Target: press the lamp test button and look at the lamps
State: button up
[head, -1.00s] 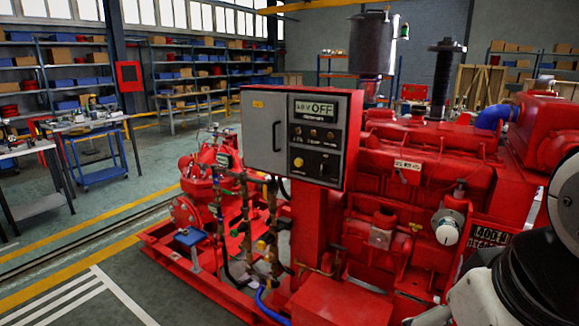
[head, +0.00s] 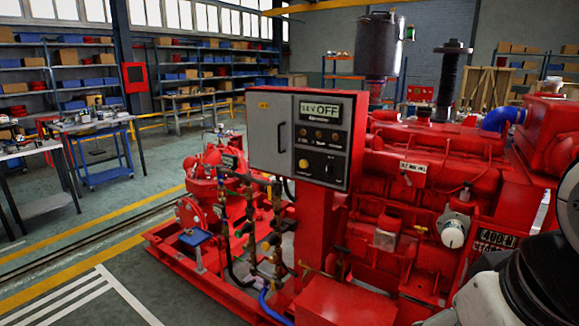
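The control panel (head: 271,142) stands upright on a red post in the middle of the head view. Its display (head: 318,109) reads "OFF" with smaller characters before it that I cannot read surely. Below the display is a row of small dark amber lamps (head: 319,134), none clearly lit. Under them are a yellow button (head: 303,163) and a dark round knob (head: 329,167). The labels are too small to read, so I cannot tell which control is the lamp test button. My gripper is not in view; only part of my arm shows at the right edge.
The red diesel engine (head: 425,215) fills the right side behind the panel. A red pump with pipes (head: 209,195) stands left of it on a red base frame. Workbenches (head: 92,125) and shelves stand at the back left. The floor (head: 62,245) at the front left is clear.

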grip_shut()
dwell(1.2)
